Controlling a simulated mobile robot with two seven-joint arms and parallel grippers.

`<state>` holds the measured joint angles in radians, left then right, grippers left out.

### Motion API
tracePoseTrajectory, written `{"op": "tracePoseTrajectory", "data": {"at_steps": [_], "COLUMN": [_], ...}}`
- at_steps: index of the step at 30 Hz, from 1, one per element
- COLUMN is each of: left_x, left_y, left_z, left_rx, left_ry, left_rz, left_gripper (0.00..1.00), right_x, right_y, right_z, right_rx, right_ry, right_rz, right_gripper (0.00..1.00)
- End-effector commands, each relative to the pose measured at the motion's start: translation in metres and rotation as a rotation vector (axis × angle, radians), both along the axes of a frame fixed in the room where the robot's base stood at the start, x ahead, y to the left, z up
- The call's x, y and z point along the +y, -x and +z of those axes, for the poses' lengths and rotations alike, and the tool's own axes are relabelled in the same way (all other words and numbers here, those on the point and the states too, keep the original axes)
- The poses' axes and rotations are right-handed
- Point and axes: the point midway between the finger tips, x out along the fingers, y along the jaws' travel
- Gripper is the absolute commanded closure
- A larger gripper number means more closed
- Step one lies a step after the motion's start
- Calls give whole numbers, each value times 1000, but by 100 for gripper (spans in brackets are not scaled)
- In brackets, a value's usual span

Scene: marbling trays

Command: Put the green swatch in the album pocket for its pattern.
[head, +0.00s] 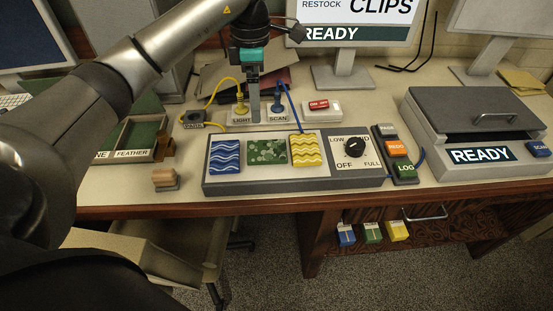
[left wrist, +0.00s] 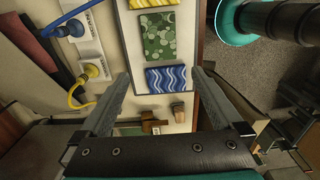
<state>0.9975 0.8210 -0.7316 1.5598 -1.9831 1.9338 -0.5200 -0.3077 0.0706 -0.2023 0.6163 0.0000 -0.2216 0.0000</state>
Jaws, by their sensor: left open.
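The green swatch (head: 267,151), with pale round blobs, lies flat on the panel (head: 215,187) between the blue wavy and yellow wavy swatches. It also shows in the left wrist view (left wrist: 162,35). My left gripper (head: 254,118) is open and empty above the desk behind the panel. In the left wrist view its fingers (left wrist: 161,75) stand apart, with the blue swatch in the gap and the green one beyond. Pockets labelled FEATHER (head: 132,154) and one ending in "NE" (head: 101,155) stand at the left, partly hidden by my arm; I cannot tell the full label.
The blue swatch (head: 226,157) and yellow swatch (head: 307,150) flank the green one. The panel has a dial (head: 355,147). LIGHT (head: 240,115) and SCAN (head: 278,113) plugs with cables stand behind. A wooden block (head: 164,179) is at the left; a READY scanner (head: 480,150) is at the right.

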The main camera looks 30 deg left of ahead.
Motion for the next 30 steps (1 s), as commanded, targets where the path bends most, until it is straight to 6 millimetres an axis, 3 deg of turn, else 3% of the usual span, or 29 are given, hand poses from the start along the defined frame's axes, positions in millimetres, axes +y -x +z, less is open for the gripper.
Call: {"op": "tracePoseTrajectory", "data": {"at_steps": [6,12,20,30], "left_x": [-1,-1,-2,-6], "left_y": [1,1,0,-1], "left_z": [-43,-81,-101,-145], "left_rx": [8,5,2,3], "left_ry": [1,1,1,1], "left_rz": [-1,-1,-2,-2], "left_gripper": [0,0,0,0], "right_x": [-5,-7,-8,-8], "right_y": [-15,-15,-10,-7], "right_z": [-1,-3,-4,-5], "right_rx": [-26,-25,-17,-11], "right_ry": [5,8,10,10], "right_rz": [2,2,1,0], "right_gripper": [50,50,50,50]}}
